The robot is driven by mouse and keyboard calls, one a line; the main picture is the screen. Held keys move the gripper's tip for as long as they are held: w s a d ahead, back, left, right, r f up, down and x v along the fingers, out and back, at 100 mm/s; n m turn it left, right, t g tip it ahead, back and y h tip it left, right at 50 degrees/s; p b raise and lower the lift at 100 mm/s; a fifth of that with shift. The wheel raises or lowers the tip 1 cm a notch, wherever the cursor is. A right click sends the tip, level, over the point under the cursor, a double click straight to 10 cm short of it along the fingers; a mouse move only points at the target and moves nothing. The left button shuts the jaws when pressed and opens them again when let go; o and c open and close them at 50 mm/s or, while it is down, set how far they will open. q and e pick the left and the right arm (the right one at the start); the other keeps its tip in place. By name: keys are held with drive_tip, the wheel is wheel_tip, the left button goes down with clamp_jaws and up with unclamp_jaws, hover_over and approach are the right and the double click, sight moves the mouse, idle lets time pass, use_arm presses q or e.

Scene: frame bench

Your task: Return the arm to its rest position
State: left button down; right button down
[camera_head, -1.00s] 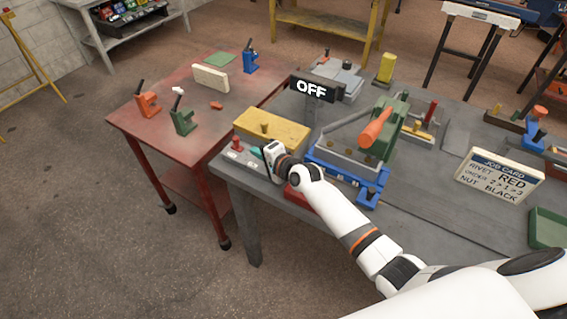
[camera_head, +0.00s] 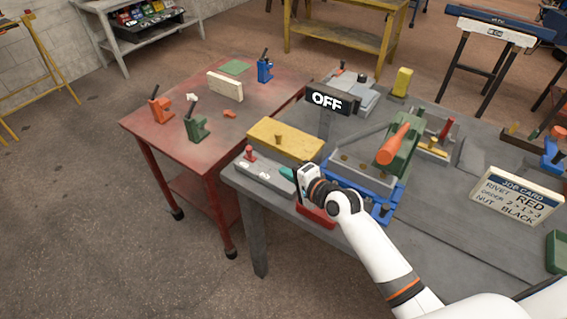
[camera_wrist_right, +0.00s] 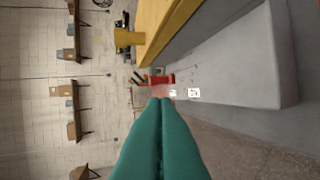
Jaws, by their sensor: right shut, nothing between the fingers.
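My right arm reaches in from the lower right in the head view. Its gripper (camera_head: 286,173) is over the near left part of the grey bench (camera_head: 425,235), close to a yellow block (camera_head: 287,139) and right of a grey strip with a red knob (camera_head: 250,153). Its teal fingers are shut together with nothing between them, as the right wrist view also shows (camera_wrist_right: 162,104). In that view the red knob (camera_wrist_right: 158,80) lies beyond the fingertips. My left gripper is out of view.
A blue fixture (camera_head: 383,212) with a green and orange tool (camera_head: 395,145) stands right of my wrist. A red tray (camera_head: 316,216) is below it. An OFF sign (camera_head: 327,100) and a job card (camera_head: 515,197) stand on the bench. A red table (camera_head: 210,143) is at left.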

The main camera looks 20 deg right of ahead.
drive_tip(key=s+a+f+n+g+h, duration=0.1)
drive_tip(key=s+f+n+g, duration=0.2)
drive_tip(key=s+n, duration=0.35)
drive_tip(key=s+a+f+n+g+h, duration=0.1)
drive_tip(key=s+f+n+g, duration=0.15)
drive_tip(key=s, duration=0.75)
drive_tip(key=s+d+r+n+g+h, duration=0.1)
drive_tip(key=s+d+n+g+h, duration=0.15)
drive_tip(key=s, duration=0.55)
drive_tip(key=s+d+r+n+g+h, duration=0.15)
drive_tip(key=s+n, duration=0.25)
drive_tip(key=s, duration=0.4)
wheel_tip(320, 180, down, 31)
drive_tip(key=s+g+b, duration=0.1)
drive_tip(key=g+b, duration=0.1)
drive_tip(key=b, duration=0.1)
drive_tip(key=s+d+f+b, duration=0.1)
drive_tip(key=s+d+f, duration=0.2)
drive_tip(key=s+f, duration=1.3)
drive_tip(key=shift+d+f+g, duration=0.15)
drive_tip(key=shift+d+g, duration=0.05)
drive_tip(key=shift+g, duration=0.25)
